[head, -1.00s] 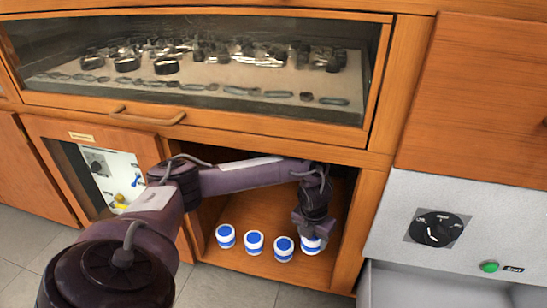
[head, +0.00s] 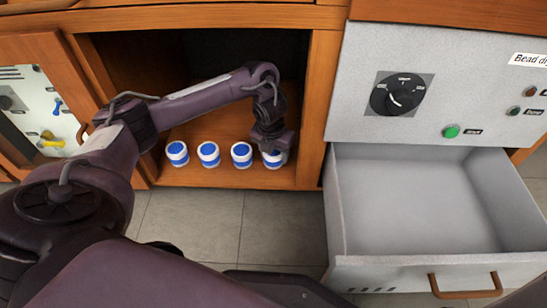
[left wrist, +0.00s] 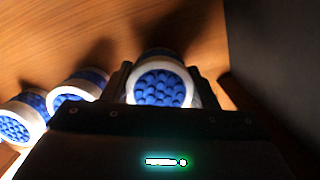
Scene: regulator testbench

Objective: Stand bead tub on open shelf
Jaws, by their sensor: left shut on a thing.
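Several white tubs with blue bead-textured tops stand in a row on the open wooden shelf (head: 215,178). Three of them, the left tub (head: 177,153), the second tub (head: 209,154) and the third tub (head: 241,155), stand free. My left gripper (head: 272,150) is at the right end of the row, shut on the rightmost bead tub (head: 275,159). In the left wrist view that bead tub (left wrist: 160,86) sits between the two fingers, with the shelf surface behind it. I cannot tell whether it touches the shelf. My right gripper is not in view.
The shelf's right side wall (head: 314,110) is close to the held tub. A grey bead dryer panel (head: 440,100) with a dial is to the right, above an open, empty grey drawer (head: 415,200). An open cabinet door (head: 45,110) is at the left.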

